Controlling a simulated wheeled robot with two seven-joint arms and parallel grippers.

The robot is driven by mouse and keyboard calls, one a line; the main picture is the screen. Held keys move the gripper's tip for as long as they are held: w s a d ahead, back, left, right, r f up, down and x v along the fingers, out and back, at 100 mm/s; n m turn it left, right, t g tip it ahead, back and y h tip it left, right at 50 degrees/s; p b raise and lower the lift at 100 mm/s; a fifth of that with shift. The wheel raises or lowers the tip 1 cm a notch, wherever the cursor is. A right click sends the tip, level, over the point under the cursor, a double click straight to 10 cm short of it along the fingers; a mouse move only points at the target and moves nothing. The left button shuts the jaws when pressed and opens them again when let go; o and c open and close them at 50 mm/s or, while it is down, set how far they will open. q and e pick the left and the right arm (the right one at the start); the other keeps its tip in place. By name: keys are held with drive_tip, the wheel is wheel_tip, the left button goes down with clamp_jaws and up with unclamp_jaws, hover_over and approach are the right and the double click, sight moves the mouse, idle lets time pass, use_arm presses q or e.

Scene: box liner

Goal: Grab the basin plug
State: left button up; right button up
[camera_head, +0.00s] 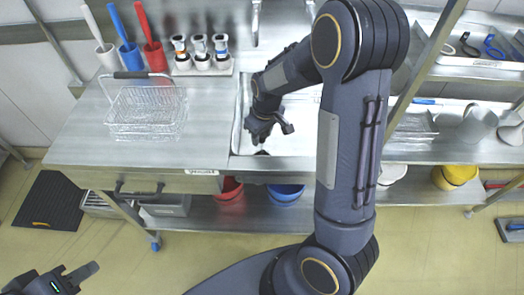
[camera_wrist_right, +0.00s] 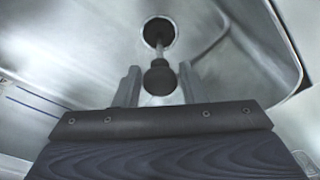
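The basin plug (camera_wrist_right: 160,78) shows in the right wrist view as a dark rounded knob on a thin stem. The stem leads to a dark disc at the round drain (camera_wrist_right: 159,32) of the metal sink. My right gripper (camera_wrist_right: 159,72) is open, with one finger on each side of the knob and small gaps visible. In the head view the right gripper (camera_head: 270,131) is down inside the sink (camera_head: 300,140), and a dark spot shows just below it. My left gripper (camera_head: 66,278) is far off at the lower left, partly cut by the frame; its opening is unclear.
A wire basket (camera_head: 147,113) stands on the counter left of the sink. Cups with white, blue and red handles (camera_head: 155,57) and a rack of small jars (camera_head: 201,62) stand at the back.

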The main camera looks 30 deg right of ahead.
clamp_jaws()
